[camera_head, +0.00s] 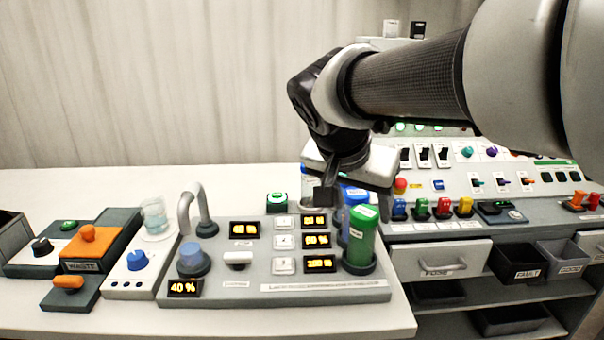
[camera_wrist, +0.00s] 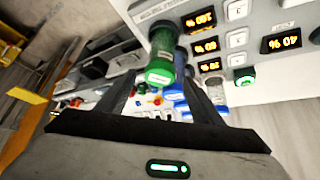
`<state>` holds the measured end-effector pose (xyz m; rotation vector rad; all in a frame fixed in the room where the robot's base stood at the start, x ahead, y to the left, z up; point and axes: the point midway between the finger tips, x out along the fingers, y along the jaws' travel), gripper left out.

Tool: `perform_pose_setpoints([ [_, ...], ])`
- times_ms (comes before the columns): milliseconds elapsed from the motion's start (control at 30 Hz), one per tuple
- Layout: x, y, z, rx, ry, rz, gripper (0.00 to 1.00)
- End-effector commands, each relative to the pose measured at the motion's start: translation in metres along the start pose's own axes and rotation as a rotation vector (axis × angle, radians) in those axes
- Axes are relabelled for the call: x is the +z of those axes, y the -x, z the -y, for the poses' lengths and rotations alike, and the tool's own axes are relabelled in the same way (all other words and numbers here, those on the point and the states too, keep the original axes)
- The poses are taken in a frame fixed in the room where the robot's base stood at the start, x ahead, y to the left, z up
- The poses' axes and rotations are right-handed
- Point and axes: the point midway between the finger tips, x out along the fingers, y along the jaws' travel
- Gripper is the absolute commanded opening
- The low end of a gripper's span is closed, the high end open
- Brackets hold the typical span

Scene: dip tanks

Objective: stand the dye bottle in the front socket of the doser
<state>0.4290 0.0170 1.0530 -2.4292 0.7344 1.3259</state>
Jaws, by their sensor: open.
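The green dye bottle (camera_head: 361,238) stands upright at the right end of the grey doser (camera_head: 225,290), its base in the dark front socket (camera_head: 359,267). A blue bottle (camera_head: 352,200) stands right behind it, partly hidden. My gripper (camera_head: 328,192) is above and behind the bottles, and the arm hides part of its jaws. In the wrist view my gripper (camera_wrist: 160,92) is open, with a dark finger on each side. The green bottle (camera_wrist: 161,62) shows cap-first beyond the fingers, and I see nothing held between them.
The doser carries amber displays (camera_head: 319,264), white buttons and a grey spout (camera_head: 195,210). A glass beaker (camera_head: 155,215) and an orange-topped waste unit (camera_head: 88,250) stand left. A switch console (camera_head: 470,190) and drawers (camera_head: 440,262) are at right. The counter's back left is clear.

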Motion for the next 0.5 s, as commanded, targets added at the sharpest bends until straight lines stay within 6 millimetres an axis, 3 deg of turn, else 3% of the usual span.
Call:
perform_pose_setpoints([
  [33, -0.003, 0.015, 0.0, -0.003, -0.001, -0.002, 0.61],
  [200, -0.002, 0.045, 0.0, -0.001, -0.001, -0.002, 0.61],
  [367, -0.001, 0.06, 0.0, -0.001, 0.0, 0.0, 0.61],
  [500, 0.014, 0.059, -0.022, -0.02, 0.062, 0.034, 0.61],
])
